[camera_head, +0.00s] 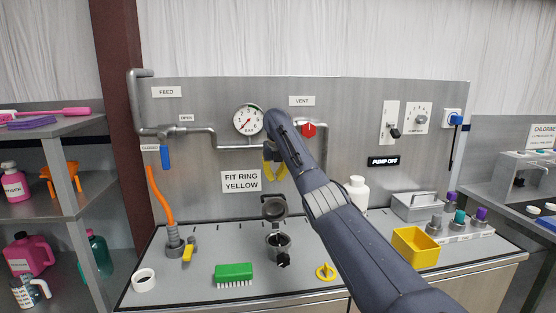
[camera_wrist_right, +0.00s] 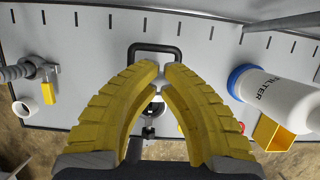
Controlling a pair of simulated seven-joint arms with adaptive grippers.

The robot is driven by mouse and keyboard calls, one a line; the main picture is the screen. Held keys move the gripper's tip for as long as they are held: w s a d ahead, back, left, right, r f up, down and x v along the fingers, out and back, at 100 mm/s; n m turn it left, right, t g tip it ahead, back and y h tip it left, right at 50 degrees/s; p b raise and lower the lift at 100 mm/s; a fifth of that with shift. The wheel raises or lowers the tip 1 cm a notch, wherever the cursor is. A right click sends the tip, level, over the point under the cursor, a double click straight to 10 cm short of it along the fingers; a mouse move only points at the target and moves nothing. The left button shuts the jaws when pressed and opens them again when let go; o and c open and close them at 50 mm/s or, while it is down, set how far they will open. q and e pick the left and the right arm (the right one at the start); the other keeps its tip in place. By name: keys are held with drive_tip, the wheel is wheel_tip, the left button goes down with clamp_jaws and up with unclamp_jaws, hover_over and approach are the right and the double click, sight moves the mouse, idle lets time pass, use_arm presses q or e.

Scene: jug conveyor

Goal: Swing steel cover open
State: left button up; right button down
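A grey steel pot (camera_head: 278,242) is set in the bench top, with a dark clamp or knob at its front. A round steel cover (camera_head: 273,208) stands raised on edge behind the pot, whose mouth is uncovered. My right gripper (camera_head: 274,178) hangs above and behind the cover, apart from it. In the right wrist view its yellow fingers (camera_wrist_right: 162,76) have a narrow gap between their tips, with nothing held. A black rectangular loop (camera_wrist_right: 155,48) shows beyond the tips. The pot is mostly hidden behind the fingers there. My left gripper is not in view.
A green brush (camera_head: 234,273), a white tape roll (camera_head: 144,280) and a yellow ring (camera_head: 325,272) lie on the bench. A white bottle (camera_head: 357,192) and a yellow bin (camera_head: 415,249) stand right. Pipes and a gauge (camera_head: 248,120) are on the back panel.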

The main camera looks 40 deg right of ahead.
wheel_tip(320, 180, up, 7)
drive_tip(key=w, duration=0.1)
drive_tip(key=shift+w+d, duration=0.4)
drive_tip(key=shift+d, duration=0.05)
drive_tip(key=shift+f, duration=0.1)
